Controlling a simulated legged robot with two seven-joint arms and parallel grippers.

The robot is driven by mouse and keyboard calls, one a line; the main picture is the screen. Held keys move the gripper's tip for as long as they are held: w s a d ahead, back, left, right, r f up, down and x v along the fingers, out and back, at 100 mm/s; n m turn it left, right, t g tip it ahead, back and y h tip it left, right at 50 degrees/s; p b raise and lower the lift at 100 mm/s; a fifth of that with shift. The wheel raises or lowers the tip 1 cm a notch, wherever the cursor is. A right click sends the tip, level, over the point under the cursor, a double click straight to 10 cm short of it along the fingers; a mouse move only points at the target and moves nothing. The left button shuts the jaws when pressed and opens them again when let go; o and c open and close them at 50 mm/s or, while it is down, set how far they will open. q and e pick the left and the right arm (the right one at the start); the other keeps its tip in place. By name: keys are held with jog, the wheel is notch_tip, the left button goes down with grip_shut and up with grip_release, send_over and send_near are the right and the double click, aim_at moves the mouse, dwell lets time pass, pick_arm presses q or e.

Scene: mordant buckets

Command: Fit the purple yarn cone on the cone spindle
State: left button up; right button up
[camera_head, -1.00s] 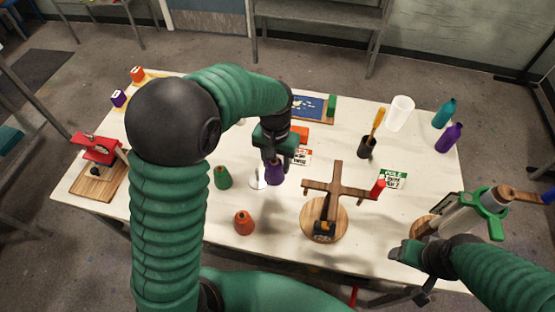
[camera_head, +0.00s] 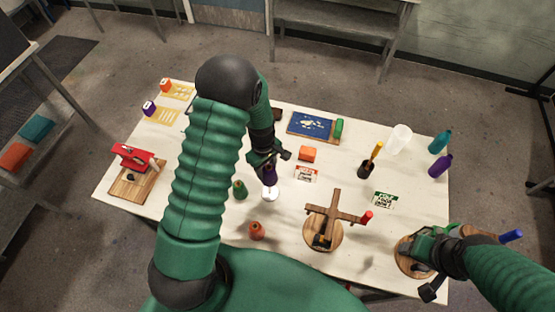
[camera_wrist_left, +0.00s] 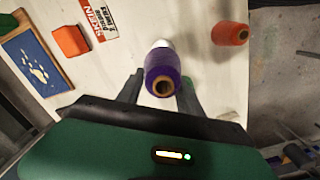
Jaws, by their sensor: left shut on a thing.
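The purple yarn cone (camera_head: 269,176) is held by my left gripper (camera_head: 267,163), which is shut on it near the table's middle. In the left wrist view the cone (camera_wrist_left: 161,66) sits between the two fingers (camera_wrist_left: 160,90), its hollow tan end facing the camera. The cone spindle (camera_head: 270,194), a white piece on a pale round base, shows just below the cone; whether they touch I cannot tell. Its white part also shows past the cone in the wrist view (camera_wrist_left: 161,43). My right gripper (camera_head: 424,248) is over the round wooden stand at the right; its jaws are unclear.
A green cone (camera_head: 240,190) and an orange cone (camera_head: 257,231) stand to the left and front of the spindle. A wooden cross-armed winder (camera_head: 334,212) stands close on the right. An orange block (camera_head: 307,154) and a label card (camera_head: 306,174) lie behind.

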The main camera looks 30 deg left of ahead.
aim_at(266, 175)
pick_arm(q)
jog(key=shift+s+a, duration=0.2)
jog(key=shift+a, duration=0.1)
jog(key=shift+d+f, duration=0.1)
jog(key=shift+d, duration=0.15)
jog(key=shift+w+d+f+b, duration=0.1)
jog(key=shift+d+f+b, duration=0.15)
jog(key=shift+f+b, duration=0.8)
jog(key=shift+a+f+b, duration=0.1)
jog(key=shift+f+b, duration=0.3)
jog(key=shift+f, duration=0.15)
jog(key=shift+a, duration=0.2)
jog(key=shift+d+f, duration=0.15)
jog(key=shift+d, duration=0.15)
jog(key=shift+a, duration=0.1)
